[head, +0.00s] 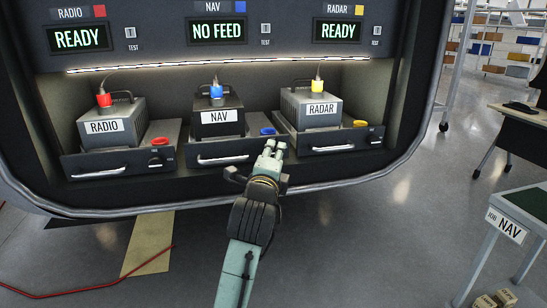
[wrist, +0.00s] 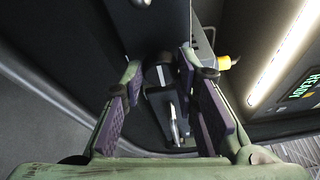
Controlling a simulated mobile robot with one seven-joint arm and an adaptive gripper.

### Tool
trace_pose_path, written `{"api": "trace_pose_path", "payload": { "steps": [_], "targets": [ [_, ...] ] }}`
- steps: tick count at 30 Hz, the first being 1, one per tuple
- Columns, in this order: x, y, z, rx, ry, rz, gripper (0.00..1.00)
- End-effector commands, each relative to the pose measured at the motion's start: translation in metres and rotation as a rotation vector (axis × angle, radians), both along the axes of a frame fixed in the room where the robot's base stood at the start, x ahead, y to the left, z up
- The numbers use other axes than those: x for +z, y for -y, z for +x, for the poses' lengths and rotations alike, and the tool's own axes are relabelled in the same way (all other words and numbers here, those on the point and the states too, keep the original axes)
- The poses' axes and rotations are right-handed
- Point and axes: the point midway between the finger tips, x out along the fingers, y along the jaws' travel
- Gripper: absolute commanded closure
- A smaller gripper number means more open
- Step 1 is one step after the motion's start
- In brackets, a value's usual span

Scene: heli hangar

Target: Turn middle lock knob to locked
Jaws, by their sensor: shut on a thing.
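In the wrist view my gripper's (wrist: 162,70) purple-padded fingers stand some way apart. The NAV display (head: 219,30) reads NO FEED.
A NAV-labelled side table (head: 507,225) stands at lower right. A red cable lies on the floor at left.

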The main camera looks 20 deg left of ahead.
Motion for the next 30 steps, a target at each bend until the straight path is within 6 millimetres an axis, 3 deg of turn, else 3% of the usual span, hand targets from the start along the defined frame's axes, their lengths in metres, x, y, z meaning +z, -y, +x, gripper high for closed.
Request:
{"api": "trace_pose_path", "payload": {
  "steps": [7,8,16,30],
  "targets": [
    [0.0017,-0.0013,-0.0001,0.003,0.004,0.003,1.00],
    [0.0017,-0.0013,-0.0001,0.003,0.004,0.003,0.71],
    [0.0010,-0.0007,-0.0001,0.002,0.002,0.001,0.53],
    [-0.0002,-0.0002,0.0002,0.001,0.002,-0.003,0.52]
  ]
}}
